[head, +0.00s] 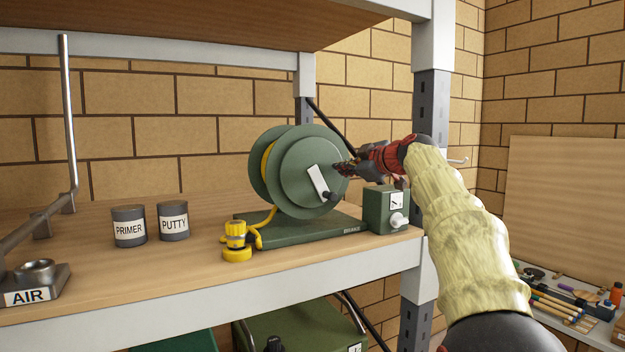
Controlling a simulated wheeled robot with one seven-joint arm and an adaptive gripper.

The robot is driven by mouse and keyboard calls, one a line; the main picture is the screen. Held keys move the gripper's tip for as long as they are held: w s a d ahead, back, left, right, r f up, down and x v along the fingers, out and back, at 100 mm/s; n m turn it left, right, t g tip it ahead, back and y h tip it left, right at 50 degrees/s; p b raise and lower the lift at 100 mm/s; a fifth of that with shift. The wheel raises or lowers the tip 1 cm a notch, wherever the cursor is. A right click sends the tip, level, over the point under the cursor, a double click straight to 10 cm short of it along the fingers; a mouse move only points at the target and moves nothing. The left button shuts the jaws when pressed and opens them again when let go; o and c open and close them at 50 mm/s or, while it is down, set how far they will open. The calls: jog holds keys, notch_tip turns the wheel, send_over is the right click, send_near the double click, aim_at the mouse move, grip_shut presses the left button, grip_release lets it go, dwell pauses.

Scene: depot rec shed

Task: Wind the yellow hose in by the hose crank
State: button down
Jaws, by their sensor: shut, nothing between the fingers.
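A green hose reel (297,160) stands on a green base (300,232) on the wooden shelf. The hose crank (318,182) is a white arm on the reel's near face, slanting down right to a black knob (329,196). The yellow hose (264,220) shows between the discs and hangs down to a yellow end fitting (236,237) at the base's left corner. My gripper (342,169) is shut and empty, its tips at the reel's right edge, above and right of the knob. I cannot tell whether it touches the disc.
A green box (384,208) with a dial and pale knob sits right of the reel, beside a "BRAKE" label. PRIMER (129,227) and PUTTY (173,221) cans stand left. A grey shelf post (431,105) rises behind my arm. An AIR fitting (36,280) is far left.

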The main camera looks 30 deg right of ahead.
aim_at(333, 184)
jog(key=shift+f, duration=0.2)
notch_tip(333, 184, down, 2)
jog(key=b, duration=0.2)
jog(key=shift+f+b, duration=0.25)
jog(key=shift+b, duration=0.15)
jog(key=shift+r, duration=0.1)
jog(key=shift+a, duration=0.1)
jog(key=shift+a+f+b, duration=0.15)
jog(key=shift+f+b, duration=0.35)
jog(key=shift+b, duration=0.1)
jog(key=shift+a+f+b, duration=0.15)
jog(key=shift+f+b, duration=0.35)
jog(key=shift+b, duration=0.05)
jog(key=shift+a, duration=0.1)
jog(key=shift+s, duration=0.1)
